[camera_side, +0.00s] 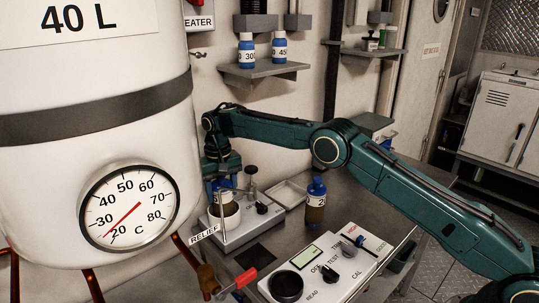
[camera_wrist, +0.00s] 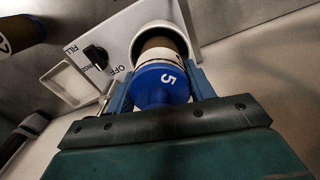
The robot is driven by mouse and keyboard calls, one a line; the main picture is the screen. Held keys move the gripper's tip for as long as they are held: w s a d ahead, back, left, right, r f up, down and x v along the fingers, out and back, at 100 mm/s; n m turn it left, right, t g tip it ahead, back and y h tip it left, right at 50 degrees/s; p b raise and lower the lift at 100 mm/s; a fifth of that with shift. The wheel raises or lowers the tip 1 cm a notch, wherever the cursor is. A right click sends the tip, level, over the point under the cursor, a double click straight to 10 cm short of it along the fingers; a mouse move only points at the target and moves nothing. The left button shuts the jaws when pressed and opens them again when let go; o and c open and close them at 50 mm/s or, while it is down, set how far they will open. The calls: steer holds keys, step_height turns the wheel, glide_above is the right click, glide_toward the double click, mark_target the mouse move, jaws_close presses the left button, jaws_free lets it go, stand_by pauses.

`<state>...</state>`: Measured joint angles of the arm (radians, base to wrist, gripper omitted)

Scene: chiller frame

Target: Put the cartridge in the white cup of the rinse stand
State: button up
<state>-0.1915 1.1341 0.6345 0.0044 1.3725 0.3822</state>
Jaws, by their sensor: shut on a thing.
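The cartridge (camera_side: 223,196) has a blue cap, a white label band and a brown body. The white cup (camera_side: 224,218) of the rinse stand (camera_side: 252,222) is directly under the cartridge. In the wrist view the cup's rim (camera_wrist: 189,32) surrounds the cartridge's far end. The lower end is hidden, so I cannot tell how deep it sits.
A knob (camera_wrist: 95,54) and an empty white tray (camera_wrist: 66,82) are beside the cup. Another blue-capped bottle (camera_side: 316,207) stands right of the stand. A control panel (camera_side: 330,265) with a dark cup (camera_side: 286,287) is in front. The large white tank (camera_side: 60,165) is close at left.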

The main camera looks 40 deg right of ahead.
steer(key=shift+f, duration=0.2)
steer(key=o, duration=1)
steer(key=shift+o, duration=0.2)
steer(key=shift+r, duration=0.1)
steer(key=shift+r, duration=3.8)
steer(key=shift+r, duration=0.1)
